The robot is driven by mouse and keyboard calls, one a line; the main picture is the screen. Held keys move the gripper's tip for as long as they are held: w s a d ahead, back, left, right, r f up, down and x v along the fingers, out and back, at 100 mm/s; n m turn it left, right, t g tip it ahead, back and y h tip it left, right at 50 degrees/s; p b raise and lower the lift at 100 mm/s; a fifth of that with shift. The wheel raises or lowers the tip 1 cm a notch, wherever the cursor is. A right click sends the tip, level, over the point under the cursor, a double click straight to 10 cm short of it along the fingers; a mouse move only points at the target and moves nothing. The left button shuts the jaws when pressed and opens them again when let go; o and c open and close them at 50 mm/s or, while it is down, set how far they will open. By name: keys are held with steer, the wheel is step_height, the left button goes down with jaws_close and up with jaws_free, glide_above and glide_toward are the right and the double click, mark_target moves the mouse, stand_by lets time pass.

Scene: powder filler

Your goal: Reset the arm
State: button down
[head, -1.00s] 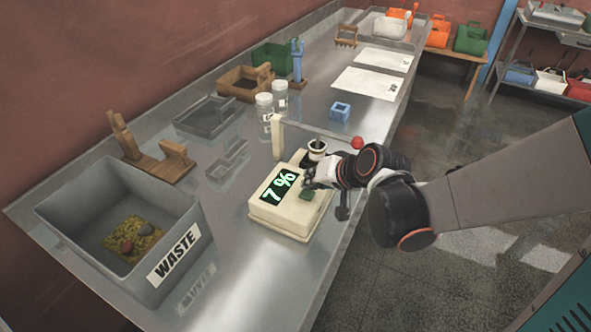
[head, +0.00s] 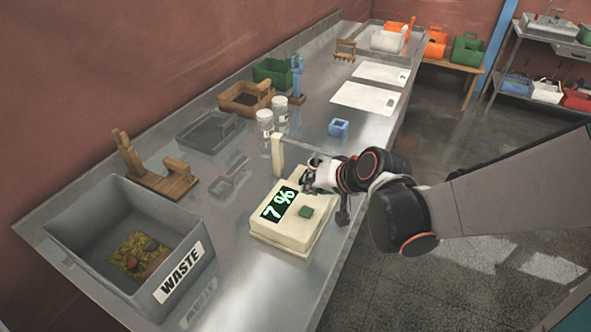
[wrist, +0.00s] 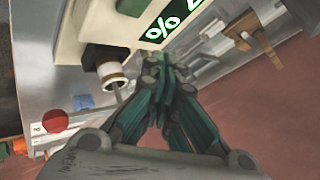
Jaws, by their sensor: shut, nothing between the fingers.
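The cream powder filler (head: 285,236) stands on the metal bench. Its display (head: 279,204) reads 7 %, and a green button (head: 306,211) sits beside it. My gripper (head: 308,178) is above the rear right part of the filler, apart from the button, with nothing held. In the wrist view my gripper (wrist: 160,68) shows its fingertips together, and the display (wrist: 170,20) lies beyond them. A white cup-like part with a dark rim (wrist: 103,57) and a red knob (wrist: 55,120) show left of the fingers.
Two clear jars (head: 265,130) and a blue square holder (head: 338,128) stand behind the filler. A wooden stand (head: 155,175), trays and white sheets (head: 365,97) line the bench. Open floor lies right.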

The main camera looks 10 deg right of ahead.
stand_by(0.3)
steer(key=s+d+r+n+h+b, duration=0.1)
steer(key=s+d+r+h+b, duration=0.1)
steer(key=s+d, duration=0.3)
steer(key=s+d+r+n+h+b, duration=0.1)
steer(key=s+d+r+h+b, duration=0.1)
steer(key=s, duration=0.9)
steer(key=d+r, duration=0.1)
steer(key=d, duration=0.1)
steer(key=shift+s+d+n+g+h, duration=0.3)
steer(key=shift+d+h, duration=0.1)
